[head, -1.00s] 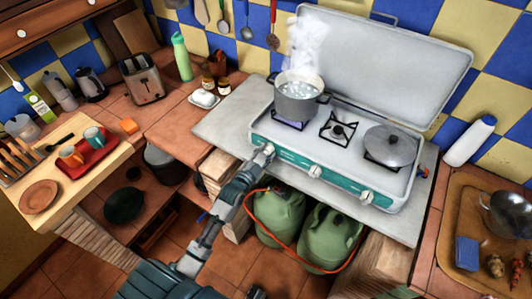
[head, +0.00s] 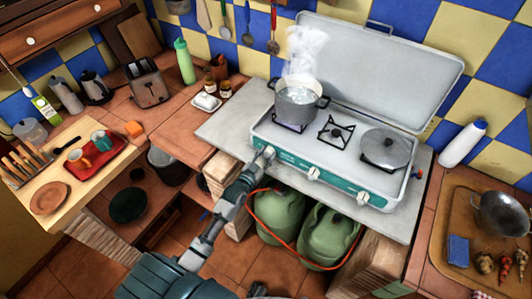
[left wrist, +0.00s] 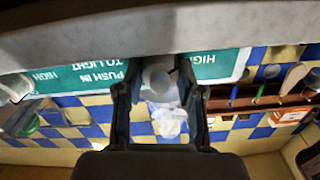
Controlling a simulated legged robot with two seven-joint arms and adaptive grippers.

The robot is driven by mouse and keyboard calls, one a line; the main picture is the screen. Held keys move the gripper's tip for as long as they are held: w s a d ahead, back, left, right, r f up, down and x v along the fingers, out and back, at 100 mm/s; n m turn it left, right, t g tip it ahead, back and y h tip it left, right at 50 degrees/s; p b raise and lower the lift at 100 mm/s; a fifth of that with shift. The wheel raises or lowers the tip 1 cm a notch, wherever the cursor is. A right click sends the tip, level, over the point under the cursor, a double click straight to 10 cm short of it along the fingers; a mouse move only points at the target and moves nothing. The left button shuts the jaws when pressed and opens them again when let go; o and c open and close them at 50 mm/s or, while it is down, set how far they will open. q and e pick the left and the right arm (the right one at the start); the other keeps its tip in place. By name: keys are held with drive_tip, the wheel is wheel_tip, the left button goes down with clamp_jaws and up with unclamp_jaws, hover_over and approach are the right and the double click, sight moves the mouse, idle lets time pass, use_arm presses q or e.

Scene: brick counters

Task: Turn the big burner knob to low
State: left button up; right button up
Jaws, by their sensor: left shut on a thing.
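The camping stove (head: 340,180) stands on a grey slab, its lid raised. My right gripper is not in view.
Green gas bottles (head: 327,235) with an orange hose stand under the slab. A white bottle (head: 463,143) and a wooden tray (head: 448,225) are at the right. A butter dish (head: 206,102) and small jars stand left of the stove.

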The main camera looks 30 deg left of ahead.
use_arm(q)
drive_tip(key=shift+r+n+p, duration=0.15)
drive_tip(key=shift+n+p, duration=0.35)
drive_tip(key=shift+n, duration=0.9)
drive_tip(key=n+p, duration=0.2)
drive_tip(key=n, duration=0.2)
drive_tip(key=shift+a+n, duration=0.1)
drive_tip(key=shift+n, duration=0.3)
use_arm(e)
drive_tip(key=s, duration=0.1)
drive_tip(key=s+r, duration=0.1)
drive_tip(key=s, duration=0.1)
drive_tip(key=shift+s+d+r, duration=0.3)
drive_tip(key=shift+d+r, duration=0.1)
use_arm(q)
drive_tip(key=o, duration=1.1)
drive_tip(key=shift+o, duration=0.2)
drive_tip(key=s+a, duration=0.1)
drive_tip(key=s, duration=1.1)
drive_tip(key=shift+f, duration=0.2)
